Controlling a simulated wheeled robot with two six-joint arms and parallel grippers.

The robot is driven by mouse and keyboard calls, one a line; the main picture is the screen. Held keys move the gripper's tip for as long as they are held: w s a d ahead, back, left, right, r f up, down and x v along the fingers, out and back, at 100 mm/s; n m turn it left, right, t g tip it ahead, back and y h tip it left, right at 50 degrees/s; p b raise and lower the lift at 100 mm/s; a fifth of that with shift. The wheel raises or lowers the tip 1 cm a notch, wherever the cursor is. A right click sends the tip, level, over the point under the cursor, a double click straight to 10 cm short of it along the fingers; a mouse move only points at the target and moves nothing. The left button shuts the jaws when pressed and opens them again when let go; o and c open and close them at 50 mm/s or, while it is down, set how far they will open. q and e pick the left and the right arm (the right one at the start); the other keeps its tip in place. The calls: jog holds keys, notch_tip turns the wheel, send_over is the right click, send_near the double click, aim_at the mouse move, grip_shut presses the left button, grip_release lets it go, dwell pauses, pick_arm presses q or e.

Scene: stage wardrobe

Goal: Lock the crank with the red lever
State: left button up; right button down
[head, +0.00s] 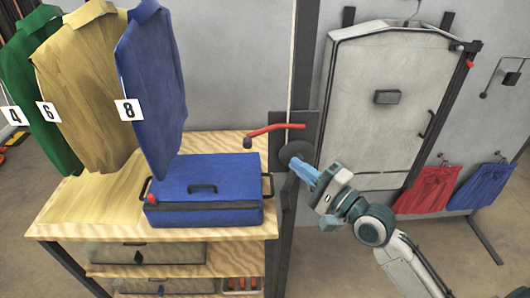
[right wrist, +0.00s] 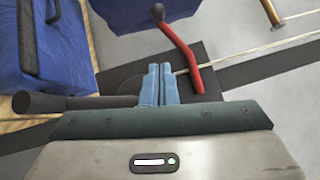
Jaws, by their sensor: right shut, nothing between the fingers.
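The red lever (head: 275,129) is mounted on a dark plate (head: 279,121) on the post behind the wooden table and reaches out to the left, nearly level. In the right wrist view the red lever (right wrist: 181,45) runs past the fingertips on their right, apart from them. The crank's dark round disc (head: 292,151) is just below the lever. A dark crank handle (right wrist: 60,103) shows at the left in the wrist view. My right gripper (head: 297,164) is shut and empty, its blue fingertips close in front of the disc; contact cannot be told. My left gripper is not in view.
A blue case (head: 205,212) lies on the wooden table (head: 75,228), left of the crank. Several numbered garments hang above it, including a blue jacket (head: 155,85).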

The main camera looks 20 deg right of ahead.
jog(key=w+a+r+p, duration=0.2)
jog(key=w+a, duration=0.4)
jog(key=shift+w+a+p, duration=0.15)
jog(key=shift+a+p, duration=0.15)
dwell(0.5)
